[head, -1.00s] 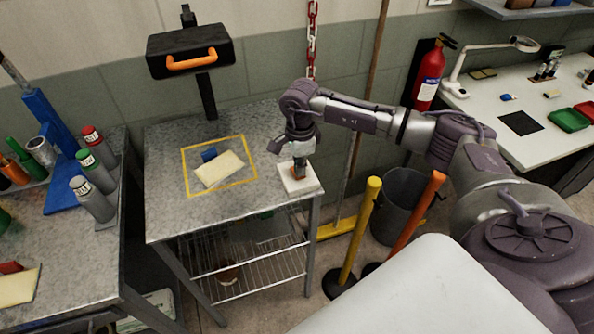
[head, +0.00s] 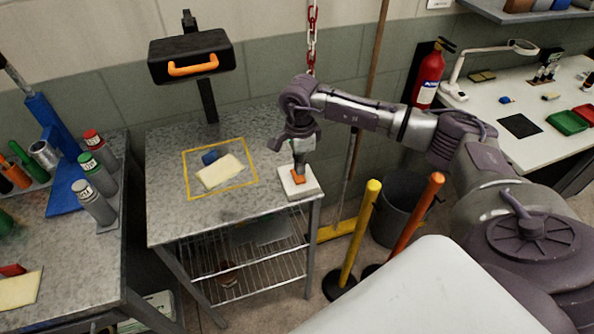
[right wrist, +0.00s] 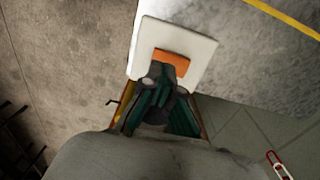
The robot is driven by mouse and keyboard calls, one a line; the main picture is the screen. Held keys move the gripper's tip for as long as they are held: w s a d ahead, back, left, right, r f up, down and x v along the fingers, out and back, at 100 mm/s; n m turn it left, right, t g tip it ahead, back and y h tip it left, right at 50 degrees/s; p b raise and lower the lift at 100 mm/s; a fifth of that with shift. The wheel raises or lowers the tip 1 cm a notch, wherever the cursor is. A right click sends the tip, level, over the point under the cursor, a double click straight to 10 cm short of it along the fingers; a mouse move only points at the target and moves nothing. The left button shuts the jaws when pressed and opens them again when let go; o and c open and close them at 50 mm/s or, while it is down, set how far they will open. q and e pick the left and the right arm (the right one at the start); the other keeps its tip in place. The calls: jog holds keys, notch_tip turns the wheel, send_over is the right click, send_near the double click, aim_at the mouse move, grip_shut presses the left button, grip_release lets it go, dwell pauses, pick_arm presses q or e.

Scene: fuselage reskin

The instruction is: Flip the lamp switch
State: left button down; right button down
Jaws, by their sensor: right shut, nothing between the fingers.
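The lamp switch has an orange rocker (head: 298,179) set in a white square base plate (head: 312,188). It sits at the right front corner of the grey metal table. My right gripper (head: 299,168) is shut and points down at the rocker, with its tips at or just above it. In the right wrist view the shut fingertips (right wrist: 165,72) overlap the near edge of the orange rocker (right wrist: 172,61) on the white plate (right wrist: 200,50). I cannot tell whether they touch. My left gripper is not in view.
The grey table (head: 180,225) bears a yellow-outlined square with a cream block (head: 220,171) and a blue item (head: 210,157). A yellow post (head: 360,232) and an orange post (head: 416,218) stand right of the table.

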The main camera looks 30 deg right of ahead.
aim_at(300, 179)
jog(key=shift+r+p, duration=0.95)
jog(key=shift+r, duration=1.15)
